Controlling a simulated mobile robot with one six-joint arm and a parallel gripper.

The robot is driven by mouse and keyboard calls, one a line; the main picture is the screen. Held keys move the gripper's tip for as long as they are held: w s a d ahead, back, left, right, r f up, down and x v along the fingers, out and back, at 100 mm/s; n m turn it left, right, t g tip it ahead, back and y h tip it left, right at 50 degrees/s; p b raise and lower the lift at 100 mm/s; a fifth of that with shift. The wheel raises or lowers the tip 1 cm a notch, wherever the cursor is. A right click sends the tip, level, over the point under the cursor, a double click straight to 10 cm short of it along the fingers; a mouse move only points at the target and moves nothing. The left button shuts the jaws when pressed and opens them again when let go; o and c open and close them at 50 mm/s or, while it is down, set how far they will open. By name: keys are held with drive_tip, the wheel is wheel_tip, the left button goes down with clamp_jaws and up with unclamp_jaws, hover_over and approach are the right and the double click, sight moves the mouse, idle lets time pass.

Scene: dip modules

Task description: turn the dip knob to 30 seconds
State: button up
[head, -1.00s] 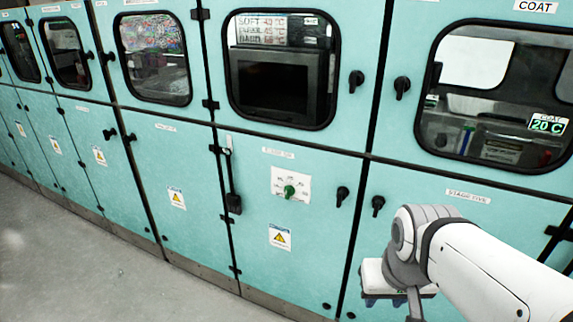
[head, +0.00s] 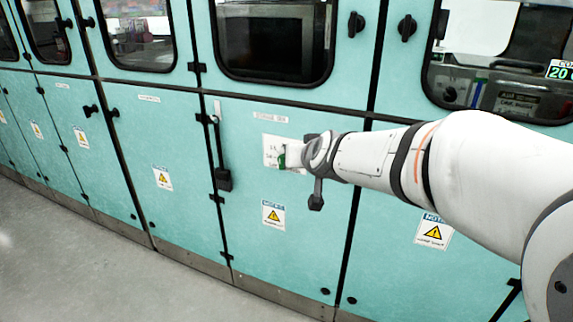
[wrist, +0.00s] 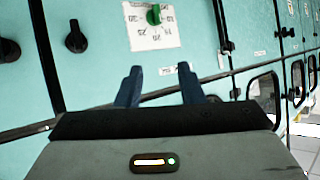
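The green dip knob (head: 281,158) sits on a white dial plate (head: 270,150) on a teal cabinet door. My arm end partly covers the plate in the head view. In the wrist view the knob (wrist: 153,15) is near the top edge, and the plate (wrist: 150,37) appears upside down with number marks around the knob. My gripper (wrist: 159,72) is open, its two dark blue fingers apart with nothing between them. The fingers point toward the plate, and the knob shows beyond their tips. I cannot tell exactly which mark the knob points to.
Black door handles (wrist: 75,37) stick out beside the dial. A black latch box (head: 223,180) hangs left of the plate. A notice label (head: 273,214) is below it. Windows are above, and the floor (head: 80,260) in front is clear.

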drive_tip(key=w+a+f+m+t+h+b, duration=0.1)
drive_tip(key=w+a+f+t+h+b, duration=0.15)
drive_tip(key=w+a+b, duration=0.2)
drive_tip(key=w+a+f+m+t+h+b, duration=0.1)
drive_tip(key=w+a+f+t+b, duration=0.1)
drive_tip(key=w+a+f+b, duration=0.3)
drive_tip(key=m+h+b, duration=0.4)
drive_tip(key=h+b, duration=0.1)
drive_tip(key=h, duration=0.1)
approach(280, 161)
drive_tip(key=shift+t, duration=0.45)
drive_tip(key=x, duration=0.2)
drive_tip(key=b+x, duration=0.1)
drive_tip(key=x, duration=0.5)
drive_tip(key=shift+w+d+f, duration=0.15)
drive_tip(key=shift+f, duration=0.25)
clamp_jaws()
drive_tip(key=shift+d, duration=0.1)
